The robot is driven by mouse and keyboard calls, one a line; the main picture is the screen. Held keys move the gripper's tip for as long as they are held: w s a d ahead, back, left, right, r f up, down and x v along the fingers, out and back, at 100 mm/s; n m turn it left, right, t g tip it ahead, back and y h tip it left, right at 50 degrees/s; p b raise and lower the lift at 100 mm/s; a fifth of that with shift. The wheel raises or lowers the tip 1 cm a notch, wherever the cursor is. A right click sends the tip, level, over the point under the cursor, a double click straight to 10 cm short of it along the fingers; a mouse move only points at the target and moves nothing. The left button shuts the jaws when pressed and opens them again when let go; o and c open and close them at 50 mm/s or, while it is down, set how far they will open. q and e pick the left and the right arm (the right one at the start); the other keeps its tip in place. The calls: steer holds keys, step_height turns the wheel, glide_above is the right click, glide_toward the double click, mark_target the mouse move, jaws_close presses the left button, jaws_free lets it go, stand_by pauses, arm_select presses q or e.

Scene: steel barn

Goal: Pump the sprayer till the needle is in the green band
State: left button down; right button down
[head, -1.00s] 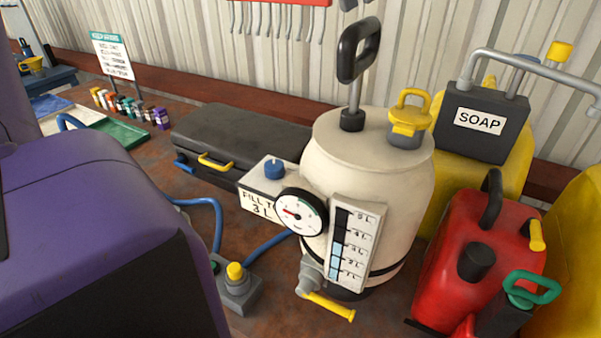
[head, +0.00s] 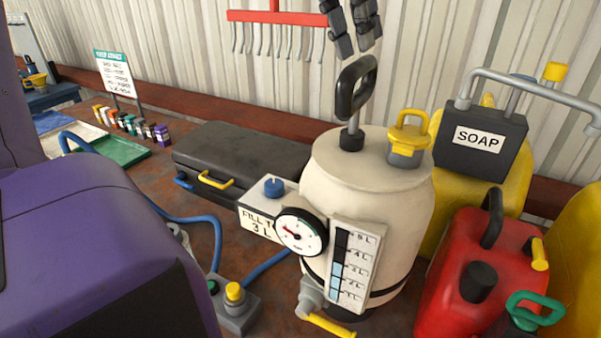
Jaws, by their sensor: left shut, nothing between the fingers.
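The sprayer is a cream tank (head: 345,185) standing upright on the bench. Its black pump handle (head: 356,88) stands above the lid, with a short bit of rod showing above the black collar (head: 351,140). The round white gauge (head: 301,231) is on the tank's front left; its red needle points left and slightly up. The green band is too small to make out. My right gripper is out of view.
A yellow-capped filler (head: 408,140) sits beside the handle. A SOAP box (head: 480,138) and red can (head: 475,270) crowd the right. A black case (head: 240,155) lies left. A red rack (head: 275,18) hangs behind. A valve with a yellow lever (head: 330,325) juts out in front.

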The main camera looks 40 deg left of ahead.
mark_target(358, 59)
arm_select(q)
steer(key=shift+f, duration=1.85)
steer(key=shift+r, duration=3.45)
steer(key=shift+f, duration=3.55)
steer(key=shift+r, duration=3.6)
